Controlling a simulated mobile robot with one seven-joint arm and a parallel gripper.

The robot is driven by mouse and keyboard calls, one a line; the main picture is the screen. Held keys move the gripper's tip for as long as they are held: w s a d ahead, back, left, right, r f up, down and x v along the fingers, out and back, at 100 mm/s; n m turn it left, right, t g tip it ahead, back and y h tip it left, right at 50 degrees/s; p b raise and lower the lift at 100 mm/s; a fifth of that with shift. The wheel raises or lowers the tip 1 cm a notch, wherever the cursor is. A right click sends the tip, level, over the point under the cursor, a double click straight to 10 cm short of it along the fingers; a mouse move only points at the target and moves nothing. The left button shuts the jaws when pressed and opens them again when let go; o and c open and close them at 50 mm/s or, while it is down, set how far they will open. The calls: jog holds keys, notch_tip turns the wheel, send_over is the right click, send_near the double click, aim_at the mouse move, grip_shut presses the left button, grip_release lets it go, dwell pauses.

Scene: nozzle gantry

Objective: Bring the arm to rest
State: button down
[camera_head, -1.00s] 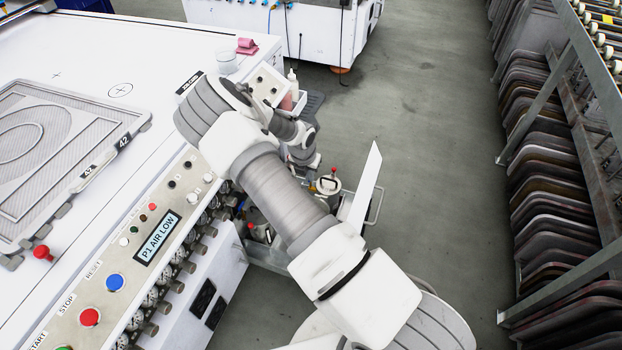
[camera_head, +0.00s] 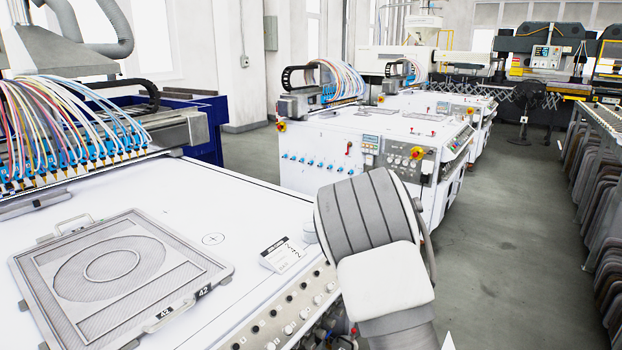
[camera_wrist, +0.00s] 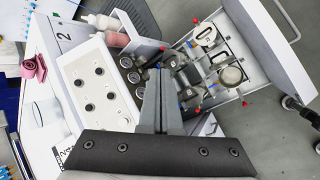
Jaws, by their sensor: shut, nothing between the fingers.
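My gripper (camera_wrist: 162,100) shows in the wrist view, its two grey fingers together and nothing between them.
The white machine (camera_head: 205,205) fills the left, with a framed screen (camera_head: 70,305) on top. Another white machine (camera_head: 310,150) stands behind. Dark panels in a rack (camera_head: 600,175) line the right. The floor (camera_head: 510,255) between is clear.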

jog(key=s+d+r+m+h+p, duration=0.15)
jog(key=s+r+m, duration=0.25)
jog(key=r, duration=0.4)
jog(key=s+d+r+m+p, duration=0.15)
jog(key=s+r+m, duration=0.25)
jog(key=r, duration=0.4)
jog(key=s+d+r+m+p, duration=0.1)
jog(key=s+d+r+m, duration=0.1)
jog(key=s+r+m, duration=0.4)
jog(key=s+a+r+m+y+p, duration=0.1)
jog(key=s+a+r+m+p, duration=0.1)
jog(key=s, duration=0.9)
jog(key=s+a+r+m+g+y+p, duration=0.1)
jog(key=s+a+r+m+y, duration=0.1)
jog(key=s+a+r, duration=0.5)
jog(key=s+m, duration=0.1)
jog(key=s, duration=0.4)
jog(key=shift+a+r+m+g+p, duration=0.25)
jog(key=shift+a+m+g+p, duration=0.05)
jog(key=shift+m+p, duration=0.1)
jog(key=shift+d+y, duration=0.2)
jog(key=shift+y, duration=0.05)
